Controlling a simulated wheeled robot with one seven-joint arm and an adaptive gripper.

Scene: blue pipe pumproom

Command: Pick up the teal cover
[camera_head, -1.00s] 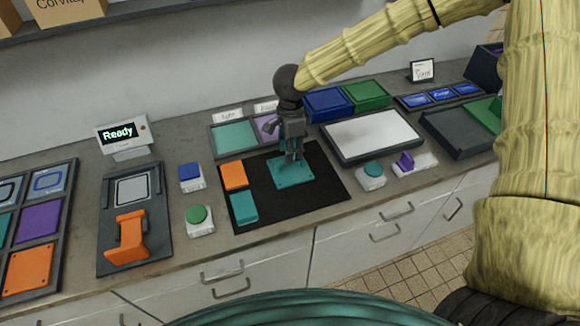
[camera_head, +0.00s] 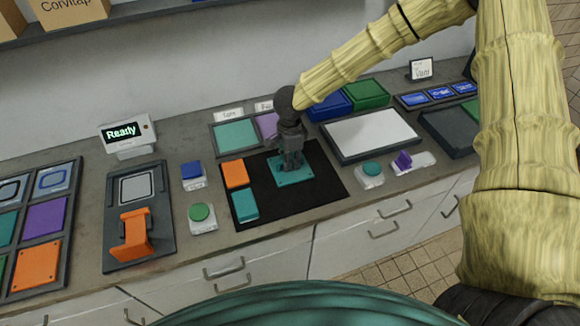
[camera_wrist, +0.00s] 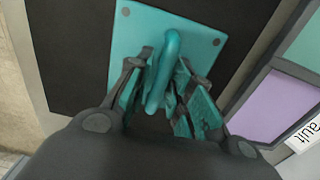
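The teal cover (camera_head: 304,174) is a flat square plate with dark corner dots and a raised loop handle. It lies on the black mat (camera_head: 325,195) and also shows in the wrist view (camera_wrist: 205,40). My gripper (camera_head: 289,165) points down over its middle. In the wrist view my gripper (camera_wrist: 168,92) has its teal-padded fingers on both sides of the handle, closed in against it. The fingers partly hide the handle's lower part and the near part of the plate. No clear gap shows under the plate.
An orange block (camera_head: 235,174) and a teal block (camera_head: 244,205) lie at the mat's left side. Behind is a tray with teal and lilac panels (camera_head: 236,134). A white-topped tray (camera_head: 370,134) stands right. Buttons (camera_head: 201,212) stand left of the mat.

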